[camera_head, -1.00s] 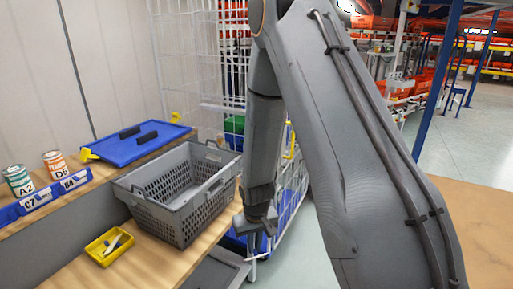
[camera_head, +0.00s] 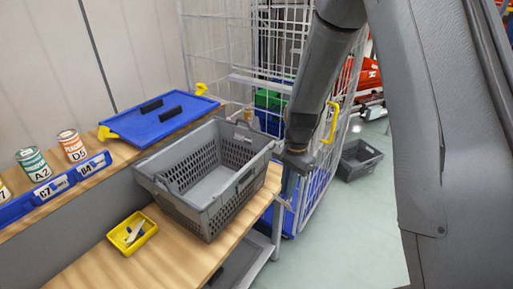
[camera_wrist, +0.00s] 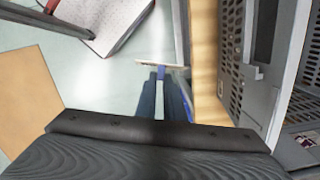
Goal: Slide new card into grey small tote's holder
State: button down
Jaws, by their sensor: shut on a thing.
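The grey tote (camera_head: 205,222) with slotted walls stands upright on the wooden bench in the head view. Its slotted side wall also fills the right of the wrist view (camera_wrist: 232,60). My gripper (camera_head: 297,160) is just off the tote's right end, apart from it, at about rim height. In the wrist view my gripper (camera_wrist: 165,92) is shut on a thin pale card (camera_wrist: 162,64), seen almost edge-on across the fingertips. The card's face is hidden. A flat grey frame (camera_wrist: 262,45) on the tote's wall may be the card holder; I cannot tell whether it holds anything.
A small yellow tray (camera_head: 132,232) with pale pieces lies on the bench (camera_head: 175,258). A blue lid (camera_head: 160,117), cans (camera_head: 33,164) and a blue label rail (camera_head: 50,190) are on the shelf behind. A white wire cage (camera_head: 215,50) stands behind; another grey tote (camera_head: 360,160) is on the floor.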

jog(key=a+r+m+t+y, duration=0.2)
jog(key=a+r+m+t, duration=0.1)
jog(key=a+r+m, duration=0.7)
jog(key=shift+r+m+t+y+b, duration=0.3)
jog(key=shift+r+m+y+b, duration=0.25)
jog(key=shift+m, duration=1.85)
jog(key=shift+w+r, duration=0.1)
jog(key=shift+p, duration=0.35)
jog(key=shift+f+b, duration=1.5)
jog(key=shift+f, duration=0.5)
jog(key=c, duration=1.8)
grip_release()
